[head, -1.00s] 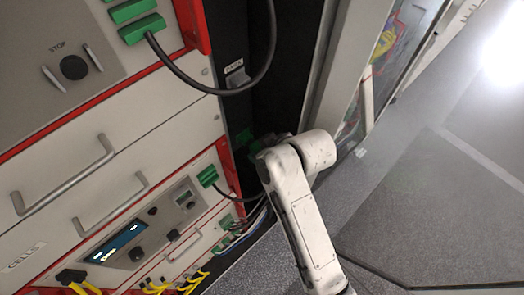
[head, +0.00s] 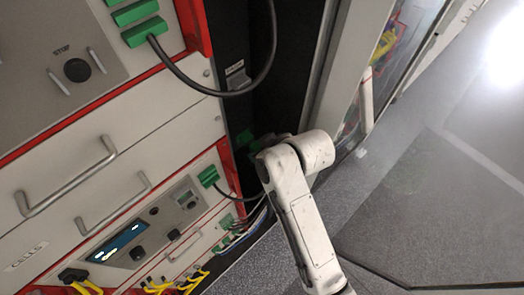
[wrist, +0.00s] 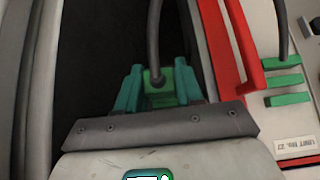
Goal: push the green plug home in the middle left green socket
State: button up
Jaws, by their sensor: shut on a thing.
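In the wrist view my gripper (wrist: 158,90) has teal fingers closed on a small green plug (wrist: 157,80), with a dark cable rising from it. The plug is in front of a dark gap, left of a red frame edge, apart from the green sockets (wrist: 283,81) on the panel at right. In the head view my arm hides most of the gripper and plug; a bit of green (head: 246,138) shows beside its end. Upper green connectors (head: 135,12) sit on the cabinet front, and a green plug (head: 144,31) there carries a thick cable. I cannot tell which socket is the middle left one.
A red frame edge (wrist: 226,70) stands close right of my gripper. In the head view, drawer handles (head: 68,177) jut from the cabinet and a dark cable (head: 190,80) loops out at the top. Other green plugs (head: 208,176) with cables sit lower. Open floor (head: 430,200) lies at right.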

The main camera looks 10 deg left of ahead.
jog(key=shift+w+a, duration=0.4)
jog(key=shift+a, duration=0.1)
dwell(0.5)
jog(key=o, duration=0.9)
jog(key=b+v, duration=0.1)
jog(key=v, duration=1)
jog(key=shift+f, duration=0.1)
jog(key=s+d+f+m+g+h, duration=0.1)
jog(key=s+d+f+m+h, duration=0.15)
jog(key=s+d+f, duration=0.4)
jog(key=s+d+f+m+h, duration=0.1)
jog(key=s+d+f+m, duration=0.25)
jog(key=d, duration=0.65)
jog(key=s+d+f+m+g+h, duration=0.1)
jog(key=s+d, duration=0.3)
jog(key=s, duration=0.1)
jog(key=s+d+f+m, duration=0.2)
jog(key=s+d, duration=0.2)
jog(key=s, duration=0.1)
jog(key=s+d+f+m+g+h, duration=0.1)
jog(key=s+d+f+m, duration=0.1)
jog(key=s+d, duration=0.2)
jog(key=shift+s+d+g+h, duration=0.2)
jog(key=shift+s+g+h, duration=0.15)
jog(key=shift+s, duration=0.25)
